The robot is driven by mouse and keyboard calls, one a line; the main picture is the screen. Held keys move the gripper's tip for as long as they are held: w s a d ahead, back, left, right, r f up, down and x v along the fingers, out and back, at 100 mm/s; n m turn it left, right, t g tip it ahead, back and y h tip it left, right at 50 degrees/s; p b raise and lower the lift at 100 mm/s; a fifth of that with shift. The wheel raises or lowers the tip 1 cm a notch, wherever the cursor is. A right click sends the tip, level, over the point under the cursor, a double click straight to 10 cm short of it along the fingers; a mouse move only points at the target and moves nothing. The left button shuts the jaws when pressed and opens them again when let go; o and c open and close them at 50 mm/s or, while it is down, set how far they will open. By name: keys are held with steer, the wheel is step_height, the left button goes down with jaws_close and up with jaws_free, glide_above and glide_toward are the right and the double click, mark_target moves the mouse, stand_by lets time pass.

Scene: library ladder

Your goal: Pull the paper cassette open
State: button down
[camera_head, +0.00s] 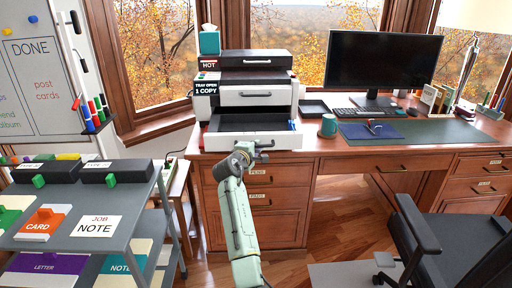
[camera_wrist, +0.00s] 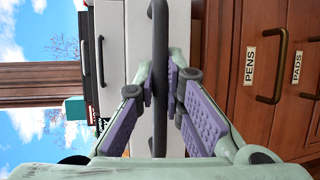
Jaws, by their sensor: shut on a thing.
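The printer (camera_head: 256,92) stands on the left part of the wooden desk. Its paper cassette (camera_head: 222,142) is the wide white-fronted tray at the bottom. A dark inside shows above the cassette's front, which stands forward of the printer's upper body. My gripper (camera_head: 264,146) is at the middle of this front. In the wrist view, my gripper (camera_wrist: 162,88) is shut on the dark bar handle (camera_wrist: 158,30), with a purple-padded finger on each side. The white front (camera_wrist: 139,50) lies behind the handle. Part of the handle is hidden by the fingers.
Desk drawers (camera_head: 270,190) with handles lie below the cassette. A teal mug (camera_head: 328,126) stands right of it on the desk. A grey shelf cart (camera_head: 140,196) is at the left and an office chair (camera_head: 440,240) at the right. Floor is open between them.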

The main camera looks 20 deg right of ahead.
steer(key=c, duration=1.9)
jaws_free()
steer(key=shift+c, duration=0.2)
steer(key=v, duration=1.2)
